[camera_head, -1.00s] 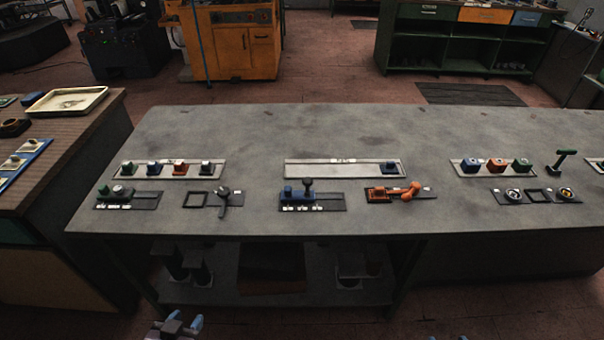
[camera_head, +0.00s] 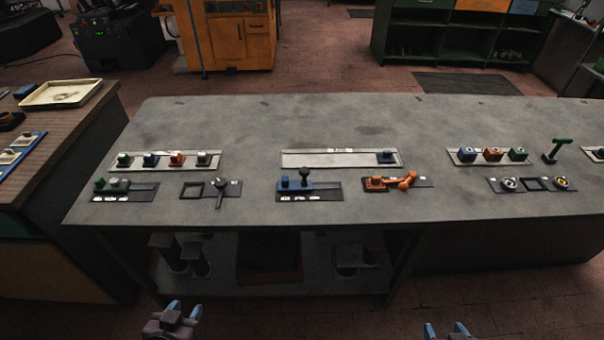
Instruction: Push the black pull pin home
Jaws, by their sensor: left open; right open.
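I cannot tell for sure which part is the black pull pin. A black knobbed upright part (camera_head: 304,176) stands on a blue slide device (camera_head: 291,186) at the middle of the bench. A dark handle with a stem (camera_head: 221,195) sits on a black plate (camera_head: 190,191) to its left. My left gripper (camera_head: 184,308) is open and empty at the bottom, in front of the bench's near edge. My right gripper (camera_head: 446,328) is open and empty at the bottom right, also short of the bench. Neither touches anything on the bench.
The grey bench (camera_head: 250,118) has a clear far half. An orange lever device (camera_head: 390,182), a row of coloured blocks (camera_head: 493,154), a green T-handle (camera_head: 557,150) and a plate with two round dials (camera_head: 535,184) stand to the right. A wooden side table (camera_head: 60,120) is at left.

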